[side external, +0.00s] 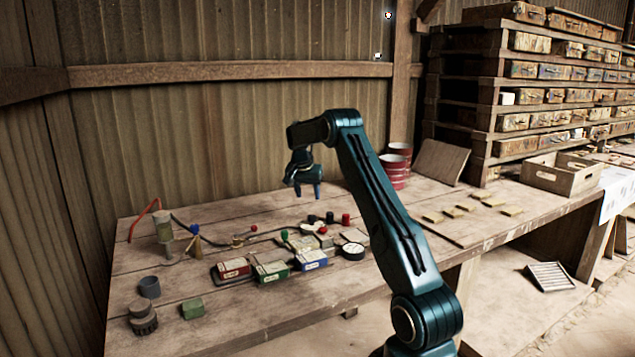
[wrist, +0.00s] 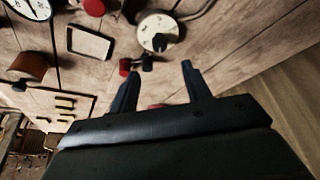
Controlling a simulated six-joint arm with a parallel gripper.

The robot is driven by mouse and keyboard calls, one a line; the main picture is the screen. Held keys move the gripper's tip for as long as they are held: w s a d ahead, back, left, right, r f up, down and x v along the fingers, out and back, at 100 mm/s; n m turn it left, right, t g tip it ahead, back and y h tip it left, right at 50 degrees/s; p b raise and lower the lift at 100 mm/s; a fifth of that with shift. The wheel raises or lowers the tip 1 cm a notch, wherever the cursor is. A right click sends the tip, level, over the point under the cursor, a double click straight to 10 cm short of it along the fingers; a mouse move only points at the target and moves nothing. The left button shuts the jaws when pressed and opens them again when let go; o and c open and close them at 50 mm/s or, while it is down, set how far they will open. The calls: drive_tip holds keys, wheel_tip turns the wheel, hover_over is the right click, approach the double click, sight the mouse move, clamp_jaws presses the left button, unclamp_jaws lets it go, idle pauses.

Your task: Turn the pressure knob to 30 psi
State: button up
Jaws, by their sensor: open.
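A round white dial plate (wrist: 150,24) with a black knob (wrist: 160,41) at its lower edge shows at the top middle of the wrist view. I take this as the pressure knob; its scale and setting are too small to read. A black-rimmed gauge (wrist: 28,7) is cut off at the top left; it also shows on the table in the side view (side external: 352,251). My gripper (side external: 308,194) hangs above the table's back part, fingers down, apart from everything. In the wrist view my gripper (wrist: 160,68) is open and empty, with the dial beyond its fingertips.
Red and black knobs (wrist: 126,67) lie near the fingertips. Red, green (side external: 272,271) and blue boxes stand mid-table. Cables run at the table's back left. Red buckets (side external: 394,168) and a wooden crate (side external: 556,174) stand to the right.

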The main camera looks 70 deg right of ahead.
drive_tip(key=shift+v, duration=1.8)
